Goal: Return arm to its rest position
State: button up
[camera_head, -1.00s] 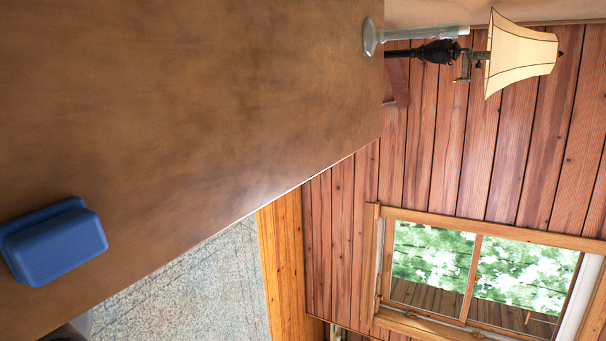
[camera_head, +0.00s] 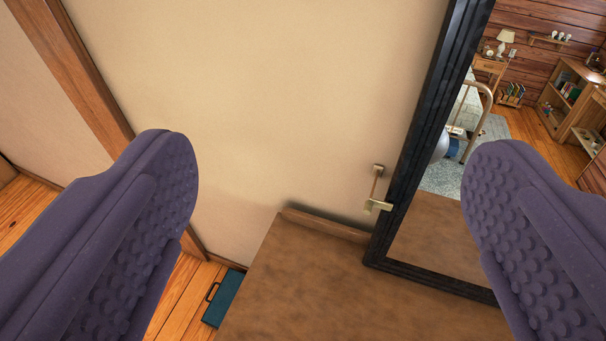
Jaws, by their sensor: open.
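My gripper (camera_head: 325,175) shows as two purple, studded fingers, one at the left and one at the right of the picture. The fingers are wide apart with nothing between them. Past them lies the bare brown top of a wooden piece of furniture (camera_head: 300,290), with a low back edge against a cream wall. My arm itself is not in view.
A black-framed mirror (camera_head: 378,240) stands on the brown top at the right, reflecting the room. A brass bracket (camera_head: 377,190) is at its left side. A teal case (camera_head: 223,298) sits on the wooden floor (camera_head: 180,290). A wooden post (camera_head: 85,85) runs along the cream wall (camera_head: 260,90).

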notch_tip(320, 180, down, 14)
jog(key=b, duration=1.3)
jog(key=shift+r, duration=0.25)
